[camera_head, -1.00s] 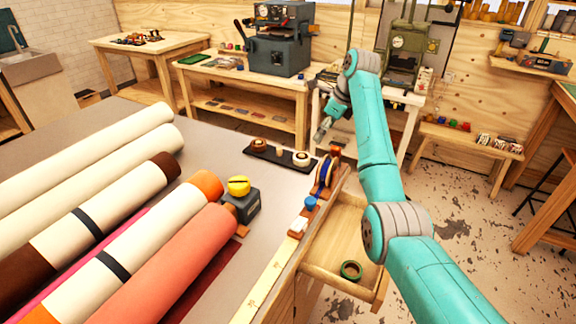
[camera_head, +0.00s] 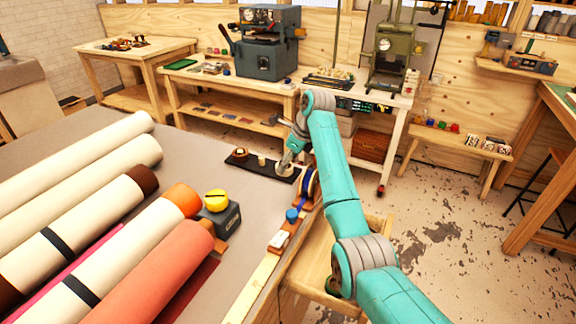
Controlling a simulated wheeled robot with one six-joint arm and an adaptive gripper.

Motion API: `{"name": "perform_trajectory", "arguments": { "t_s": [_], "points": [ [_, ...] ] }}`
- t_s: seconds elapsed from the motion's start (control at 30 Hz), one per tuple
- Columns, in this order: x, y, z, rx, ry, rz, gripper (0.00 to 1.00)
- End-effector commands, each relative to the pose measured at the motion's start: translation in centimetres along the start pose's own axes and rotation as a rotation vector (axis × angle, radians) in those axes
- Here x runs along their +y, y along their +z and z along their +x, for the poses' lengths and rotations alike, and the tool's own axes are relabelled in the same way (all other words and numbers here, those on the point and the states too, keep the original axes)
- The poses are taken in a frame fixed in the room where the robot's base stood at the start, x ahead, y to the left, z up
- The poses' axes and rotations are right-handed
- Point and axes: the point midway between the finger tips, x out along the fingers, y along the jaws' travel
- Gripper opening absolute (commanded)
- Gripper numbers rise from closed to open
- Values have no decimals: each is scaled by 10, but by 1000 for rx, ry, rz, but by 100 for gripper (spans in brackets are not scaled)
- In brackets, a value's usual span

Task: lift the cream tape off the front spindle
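The cream tape (camera_head: 285,169) is a small pale ring at the right, near end of a black spindle base (camera_head: 256,168) on the grey table. My gripper (camera_head: 289,161) is down at the cream tape, coming from above and behind it. It covers part of the tape and the spindle there. The fingers are too small and overlapped to tell whether they are open or shut on the tape. A bare pale spindle (camera_head: 262,160) stands in the middle of the base. A dark brown tape (camera_head: 240,154) sits at the left end.
A tape dispenser (camera_head: 308,187) with a blue roll stands close right of the base. A grey block with a yellow top (camera_head: 216,200) and large material rolls (camera_head: 75,150) fill the left. An open drawer (camera_head: 316,262) juts out below my arm. The table behind the rolls is clear.

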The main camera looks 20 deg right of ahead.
Motion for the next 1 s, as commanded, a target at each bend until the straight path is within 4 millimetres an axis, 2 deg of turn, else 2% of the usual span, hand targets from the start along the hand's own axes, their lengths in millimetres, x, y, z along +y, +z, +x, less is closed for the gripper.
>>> {"name": "perform_trajectory", "arguments": {
  "t_s": [0.1,0.3,0.33,0.5,0.57,0.6,0.87,1.0],
  "points": [
    [6,0,12,1,0,2,87],
    [7,0,13,0,-1,2,87],
    [7,0,13,0,-1,2,84],
    [6,0,13,1,-1,2,42],
    [6,0,13,1,-1,2,27],
    [6,0,13,1,-1,2,23],
    [6,0,12,0,-1,2,23],
    [6,5,2,-1,-4,1,23]
  ]
}}
